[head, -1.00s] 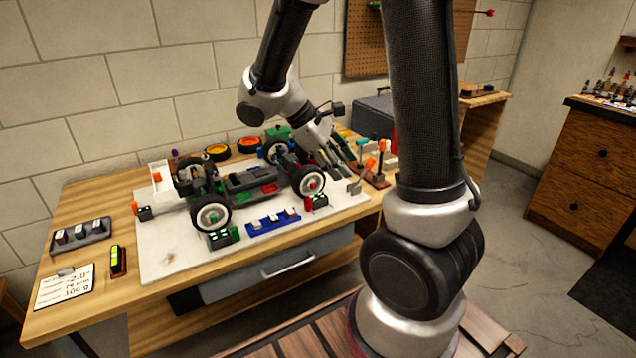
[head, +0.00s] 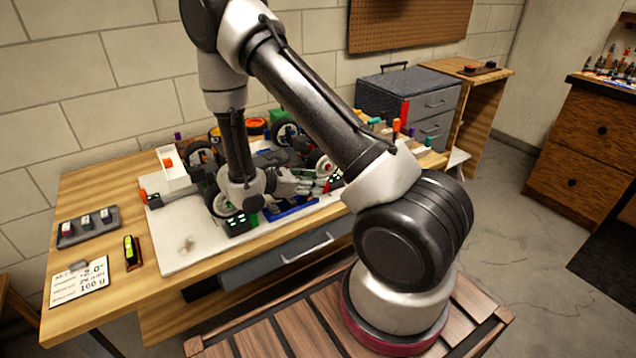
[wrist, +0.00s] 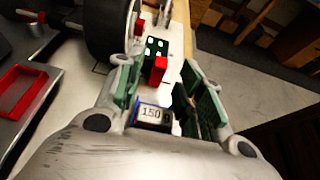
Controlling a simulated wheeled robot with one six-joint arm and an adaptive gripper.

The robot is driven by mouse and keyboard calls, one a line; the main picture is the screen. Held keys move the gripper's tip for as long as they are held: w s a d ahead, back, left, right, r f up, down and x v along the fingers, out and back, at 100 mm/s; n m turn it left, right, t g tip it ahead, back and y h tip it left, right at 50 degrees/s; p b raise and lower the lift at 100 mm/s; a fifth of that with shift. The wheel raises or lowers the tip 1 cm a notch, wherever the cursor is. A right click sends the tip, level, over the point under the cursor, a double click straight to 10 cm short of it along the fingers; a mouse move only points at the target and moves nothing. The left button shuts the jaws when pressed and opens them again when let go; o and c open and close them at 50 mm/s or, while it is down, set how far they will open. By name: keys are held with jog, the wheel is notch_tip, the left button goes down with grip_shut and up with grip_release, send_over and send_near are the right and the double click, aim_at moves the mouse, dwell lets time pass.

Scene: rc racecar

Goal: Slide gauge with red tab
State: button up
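The gauge with the red tab (wrist: 159,69) is ahead of my gripper in the wrist view, beside a dark green block (wrist: 156,46) with white markings. In the head view the red tab (head: 327,186) shows at the mat's front right, by the car's front wheel. My gripper (wrist: 158,76) is open, its green-padded fingers apart on either side of the line to the tab. I cannot tell whether they touch it. In the head view my gripper (head: 306,184) points right, low over the mat. A label reading 150 (wrist: 152,113) with a blue edge lies below, between the fingers.
The RC car's black wheel (wrist: 112,28) stands close on the left in the wrist view. The white mat (head: 190,245) is clear at front left. A grey toolbox (head: 400,95) stands at the back right.

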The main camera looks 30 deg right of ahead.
jog(key=shift+x, duration=1.45)
